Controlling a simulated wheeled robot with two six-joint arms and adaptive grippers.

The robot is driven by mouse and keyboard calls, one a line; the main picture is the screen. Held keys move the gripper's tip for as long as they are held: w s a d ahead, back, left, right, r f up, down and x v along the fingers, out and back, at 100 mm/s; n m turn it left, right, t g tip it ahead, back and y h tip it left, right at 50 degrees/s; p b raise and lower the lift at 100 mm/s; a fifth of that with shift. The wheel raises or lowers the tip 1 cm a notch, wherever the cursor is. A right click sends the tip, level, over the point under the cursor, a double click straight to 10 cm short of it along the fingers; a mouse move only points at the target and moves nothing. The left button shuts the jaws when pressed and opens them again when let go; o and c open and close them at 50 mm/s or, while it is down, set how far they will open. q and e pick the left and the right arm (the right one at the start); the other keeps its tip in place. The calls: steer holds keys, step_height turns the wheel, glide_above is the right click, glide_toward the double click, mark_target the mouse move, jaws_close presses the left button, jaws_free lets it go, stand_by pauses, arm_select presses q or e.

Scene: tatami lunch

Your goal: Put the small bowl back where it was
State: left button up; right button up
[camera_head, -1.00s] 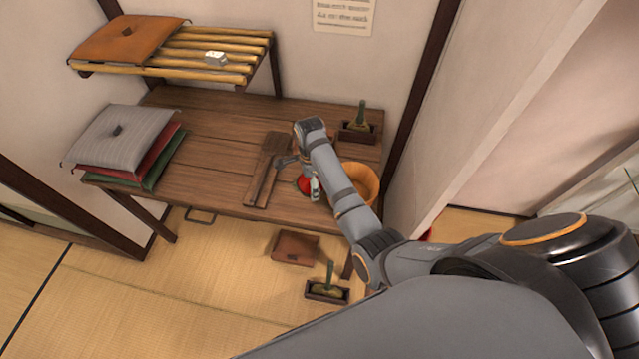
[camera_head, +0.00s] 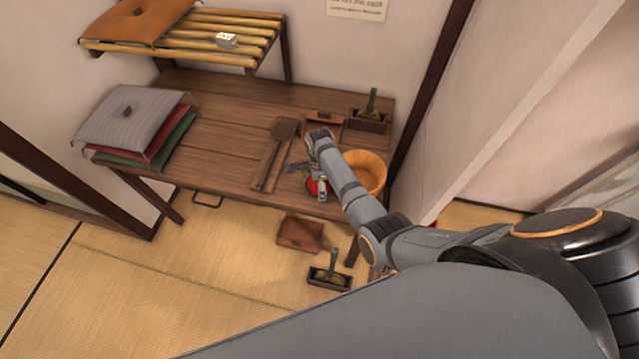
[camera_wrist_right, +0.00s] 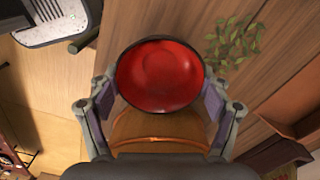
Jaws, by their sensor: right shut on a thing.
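The small bowl (camera_wrist_right: 160,75) is red inside with a dark rim. In the right wrist view it sits between the fingers of my right gripper (camera_wrist_right: 158,100), which is shut on it. In the head view the red bowl (camera_head: 313,187) is partly hidden by my right gripper (camera_head: 318,182), over the front right part of the wooden table (camera_head: 225,125). I cannot tell whether the bowl touches the table. My left gripper is not in view.
A wooden tub (camera_head: 372,160) is right beside my right arm. Long wooden tools (camera_head: 272,155) lie left of the bowl. A planter (camera_head: 370,120) and a brown box (camera_head: 323,121) stand behind. Cushions (camera_head: 130,115) are stacked at left. Another planter (camera_head: 330,278) is on the floor.

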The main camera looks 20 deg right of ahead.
steer(key=o, duration=1.3)
steer(key=shift+c, duration=0.2)
step_height(320, 180, up, 12)
